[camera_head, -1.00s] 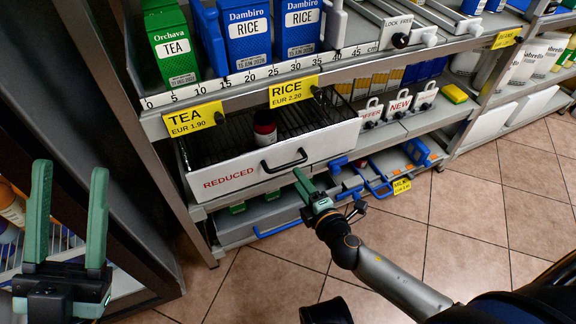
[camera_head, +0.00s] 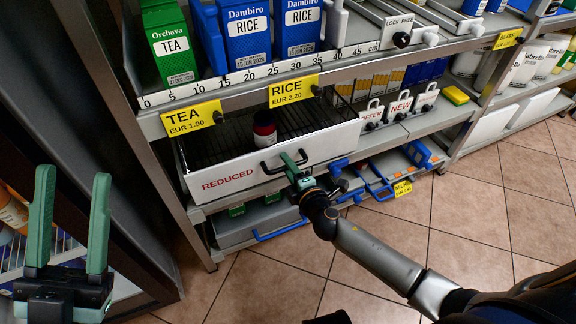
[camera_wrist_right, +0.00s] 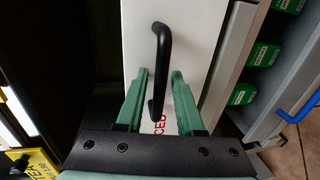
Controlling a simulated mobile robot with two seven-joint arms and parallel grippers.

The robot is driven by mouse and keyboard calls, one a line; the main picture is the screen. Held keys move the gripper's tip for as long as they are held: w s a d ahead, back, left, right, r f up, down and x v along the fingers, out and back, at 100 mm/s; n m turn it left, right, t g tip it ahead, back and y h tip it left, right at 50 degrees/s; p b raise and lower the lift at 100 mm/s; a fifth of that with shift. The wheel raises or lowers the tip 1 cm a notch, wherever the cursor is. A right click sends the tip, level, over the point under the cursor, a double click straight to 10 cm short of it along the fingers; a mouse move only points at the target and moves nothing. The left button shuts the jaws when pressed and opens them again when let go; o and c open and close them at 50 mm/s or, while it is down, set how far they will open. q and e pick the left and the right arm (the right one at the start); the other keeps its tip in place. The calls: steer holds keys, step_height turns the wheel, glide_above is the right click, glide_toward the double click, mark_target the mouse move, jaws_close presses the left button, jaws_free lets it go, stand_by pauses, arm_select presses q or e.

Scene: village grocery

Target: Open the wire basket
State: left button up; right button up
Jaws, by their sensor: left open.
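The wire basket (camera_head: 200,178) has a white front marked REDUCED, black wire sides and a black bar handle (camera_head: 270,171). It sits on the shelf under the TEA and RICE tags and holds a dark jar with a red label (camera_head: 264,128). My right gripper (camera_head: 292,157) is at the handle. In the right wrist view its open green fingers (camera_wrist_right: 159,76) stand on either side of the handle (camera_wrist_right: 162,50), with gaps visible; the bar is not clamped. My left gripper (camera_head: 73,176) is open and empty at the lower left, away from the basket.
Tea and rice packs (camera_head: 247,38) stand on the shelf above. Blue-handled baskets (camera_head: 375,182) and a grey bin (camera_head: 255,222) lie below. A dark cabinet (camera_head: 90,120) borders the left. Tiled floor (camera_head: 400,235) in front is clear.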

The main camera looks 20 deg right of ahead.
jaws_close()
stand_by(1.1)
